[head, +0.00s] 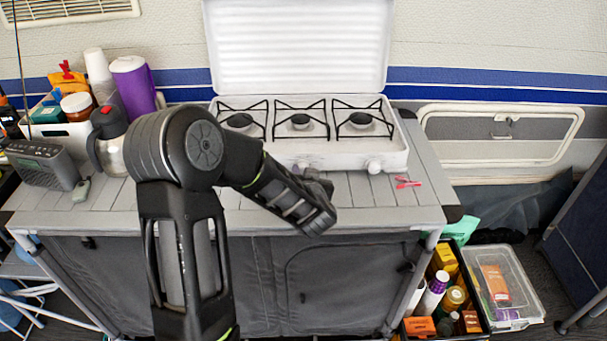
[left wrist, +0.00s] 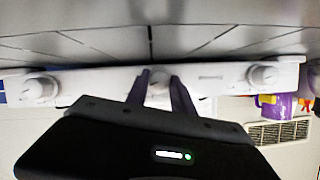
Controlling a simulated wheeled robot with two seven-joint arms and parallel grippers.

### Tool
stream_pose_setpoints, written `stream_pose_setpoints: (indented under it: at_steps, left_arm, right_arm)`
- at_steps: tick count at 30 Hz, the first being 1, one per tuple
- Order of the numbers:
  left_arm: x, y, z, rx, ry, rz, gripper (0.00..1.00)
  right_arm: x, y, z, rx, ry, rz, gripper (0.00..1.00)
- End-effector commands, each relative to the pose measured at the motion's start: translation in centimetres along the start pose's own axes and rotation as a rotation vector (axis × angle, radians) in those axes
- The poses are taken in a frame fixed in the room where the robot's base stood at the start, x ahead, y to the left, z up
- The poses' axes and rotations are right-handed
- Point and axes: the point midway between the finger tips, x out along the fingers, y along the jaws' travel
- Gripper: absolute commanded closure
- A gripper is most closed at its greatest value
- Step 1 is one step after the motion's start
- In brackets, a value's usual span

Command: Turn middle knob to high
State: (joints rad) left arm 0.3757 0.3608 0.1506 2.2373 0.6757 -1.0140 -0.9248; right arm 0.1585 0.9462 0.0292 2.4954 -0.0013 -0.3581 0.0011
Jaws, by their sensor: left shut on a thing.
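A white three-burner stove (head: 345,158) stands on the counter with its lid up. Its right knob (head: 375,167) shows in the head view; the middle knob is hidden there by my left gripper (head: 318,180). In the left wrist view, which is upside down, the stove's front panel (left wrist: 105,82) has three knobs in a row. The middle knob (left wrist: 159,88) sits between the two fingers of my left gripper (left wrist: 159,82), which is shut on it. The knob's pointer cannot be made out. My right gripper is not in view.
A red clothespin (head: 408,182) lies on the grey counter (head: 375,205) to the right of the gripper. A grey radio (head: 42,164), a jug and a purple pitcher (head: 136,88) stand at the left. An open crate and a clear bin (head: 505,287) are on the floor at right.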

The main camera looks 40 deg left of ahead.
Motion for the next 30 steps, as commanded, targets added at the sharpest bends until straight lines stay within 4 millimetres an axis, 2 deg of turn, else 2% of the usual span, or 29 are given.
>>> stream_pose_setpoints:
  at_steps: [11,24,30]
  left_arm:
    - [0.2,-0.1,0.4,-0.212,0.012,0.086,1.0]
    - [0.4,-0.2,0.9,-0.569,0.025,0.23,1.0]
    - [0.3,-0.3,0.8,-0.685,0.027,0.276,1.0]
  right_arm:
    - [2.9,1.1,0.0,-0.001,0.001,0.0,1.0]
    - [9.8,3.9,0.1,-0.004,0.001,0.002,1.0]
    - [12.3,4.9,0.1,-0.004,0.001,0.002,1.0]
